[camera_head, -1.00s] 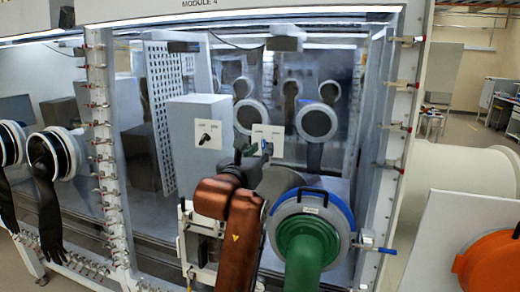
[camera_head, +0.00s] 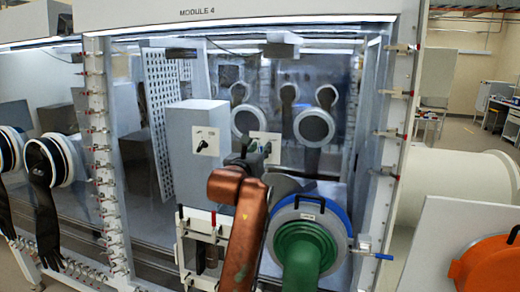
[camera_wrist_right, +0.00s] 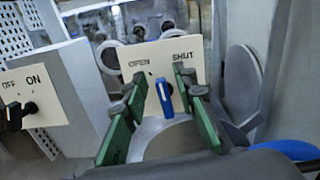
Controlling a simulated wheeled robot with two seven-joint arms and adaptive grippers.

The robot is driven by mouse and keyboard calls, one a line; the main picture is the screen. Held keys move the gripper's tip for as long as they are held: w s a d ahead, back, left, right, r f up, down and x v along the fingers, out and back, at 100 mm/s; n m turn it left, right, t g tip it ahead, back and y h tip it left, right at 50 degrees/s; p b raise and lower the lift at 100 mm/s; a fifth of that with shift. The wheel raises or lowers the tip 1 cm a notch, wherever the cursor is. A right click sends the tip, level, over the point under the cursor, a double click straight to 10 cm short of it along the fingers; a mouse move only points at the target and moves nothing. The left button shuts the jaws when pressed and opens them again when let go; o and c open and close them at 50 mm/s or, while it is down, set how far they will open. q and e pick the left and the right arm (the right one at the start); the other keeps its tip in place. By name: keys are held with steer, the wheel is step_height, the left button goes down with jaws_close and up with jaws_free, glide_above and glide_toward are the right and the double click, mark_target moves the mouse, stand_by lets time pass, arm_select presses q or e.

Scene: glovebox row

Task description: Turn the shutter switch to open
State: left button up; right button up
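The shutter switch is a blue knob (camera_wrist_right: 164,97) on a cream plate marked OPEN at left and SHUT at right. In the wrist view it stands nearly upright, its top leaning slightly left. My right gripper (camera_wrist_right: 160,118) is open, its green-padded fingers on either side of the knob with gaps visible. I cannot tell if the fingertips reach its depth. In the head view the switch plate (camera_head: 274,139) is partly hidden behind my right gripper (camera_head: 254,150), and the knob is hard to make out. My left gripper is not in view.
An ON/OFF switch plate (camera_head: 205,140) with a black knob is on the grey box (camera_head: 183,120), left of the shutter plate. A blue-ringed port (camera_head: 337,210) with a green sleeve (camera_head: 303,250) is at front right. A perforated panel (camera_head: 160,100) stands farther left.

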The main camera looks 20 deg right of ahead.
jaws_close()
stand_by(0.3)
steer(key=shift+d+m, duration=0.1)
steer(key=shift+m, duration=0.6)
jaws_free()
steer(key=shift+s, duration=0.1)
steer(key=v, duration=1.2)
